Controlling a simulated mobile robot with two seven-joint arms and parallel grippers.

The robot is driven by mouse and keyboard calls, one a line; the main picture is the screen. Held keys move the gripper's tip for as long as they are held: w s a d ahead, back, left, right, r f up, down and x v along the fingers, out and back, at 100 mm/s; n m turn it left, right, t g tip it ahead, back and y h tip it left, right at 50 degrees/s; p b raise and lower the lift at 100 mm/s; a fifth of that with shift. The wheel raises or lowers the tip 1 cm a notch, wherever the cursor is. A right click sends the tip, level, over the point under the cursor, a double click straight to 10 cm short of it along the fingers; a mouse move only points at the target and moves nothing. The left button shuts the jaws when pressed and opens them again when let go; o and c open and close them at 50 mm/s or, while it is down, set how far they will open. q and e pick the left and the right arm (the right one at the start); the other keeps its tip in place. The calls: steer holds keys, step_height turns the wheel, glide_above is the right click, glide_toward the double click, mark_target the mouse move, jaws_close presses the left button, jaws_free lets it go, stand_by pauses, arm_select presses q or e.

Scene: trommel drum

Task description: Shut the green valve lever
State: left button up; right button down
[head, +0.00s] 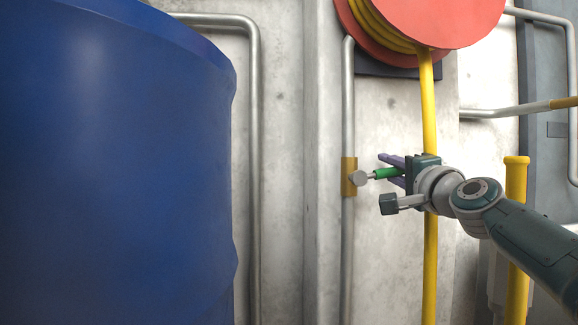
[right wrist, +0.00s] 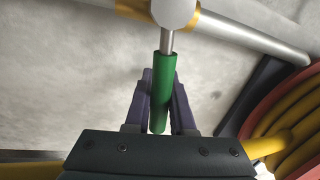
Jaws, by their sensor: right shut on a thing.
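The green valve lever (head: 386,173) sticks out to the right from a round grey valve hub (head: 358,179) on a brass fitting (head: 349,165). The fitting is on a vertical metal pipe (head: 348,110), and the lever stands roughly square to that pipe. My right gripper (head: 391,170) has its purple fingers closed around the green grip. In the right wrist view the green lever (right wrist: 164,80) runs between the two fingers of my right gripper (right wrist: 163,92), with its metal stem leading up to the hub (right wrist: 174,12). My left gripper is not in view.
A large blue drum (head: 110,160) fills the left side. A red hose reel (head: 430,20) hangs above, and its yellow hose (head: 429,110) drops behind my right gripper. A yellow post (head: 516,200) stands at right, near my right arm.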

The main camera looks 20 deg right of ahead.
steer(key=shift+f+m+h, duration=0.4)
steer(key=shift+f+m, duration=0.2)
steer(key=shift+m, duration=0.4)
steer(key=shift+d, duration=0.1)
steer(key=shift+f, duration=0.15)
steer(key=c, duration=0.8)
jaws_free()
steer(key=shift+o, duration=0.2)
